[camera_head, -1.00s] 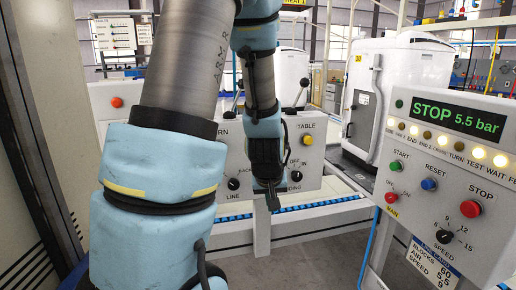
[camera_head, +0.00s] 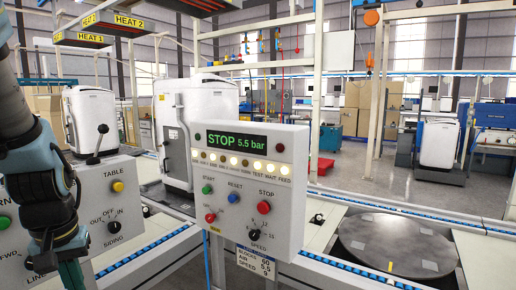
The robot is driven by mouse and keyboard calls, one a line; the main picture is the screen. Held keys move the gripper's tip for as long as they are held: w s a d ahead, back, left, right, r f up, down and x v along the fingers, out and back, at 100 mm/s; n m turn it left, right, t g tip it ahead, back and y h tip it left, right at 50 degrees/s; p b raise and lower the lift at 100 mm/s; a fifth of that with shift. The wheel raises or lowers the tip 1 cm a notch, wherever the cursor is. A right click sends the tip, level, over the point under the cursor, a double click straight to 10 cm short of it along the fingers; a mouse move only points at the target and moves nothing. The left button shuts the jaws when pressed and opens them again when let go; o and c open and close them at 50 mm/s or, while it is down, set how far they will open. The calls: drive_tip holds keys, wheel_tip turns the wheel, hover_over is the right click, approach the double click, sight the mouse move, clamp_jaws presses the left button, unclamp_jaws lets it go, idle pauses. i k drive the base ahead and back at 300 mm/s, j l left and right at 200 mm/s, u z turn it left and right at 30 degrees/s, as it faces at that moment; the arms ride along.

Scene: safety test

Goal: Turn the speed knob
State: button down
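The speed knob (camera_head: 254,235) is a small black dial low on the right of a light grey control panel (camera_head: 295,178). Numbers ring it and the label SPEED sits under it. The panel's green display (camera_head: 237,141) reads STOP 5.5 bar. My gripper (camera_head: 62,272) hangs at the lower left, in front of the TABLE and SIDING panel, well left of the speed knob and apart from it. Its fingertips are dark and partly cut off by the bottom edge, so I cannot tell whether it is open or shut.
Above the knob are a red STOP button (camera_head: 264,207), a blue RESET button (camera_head: 233,198) and a green START button (camera_head: 207,189). A red knob (camera_head: 210,218) is at left. The siding panel (camera_head: 125,200) has a lever (camera_head: 99,145). A round turntable (camera_head: 395,245) lies at right.

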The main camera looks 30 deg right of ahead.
sight(254, 234)
drive_tip(key=z, duration=0.9)
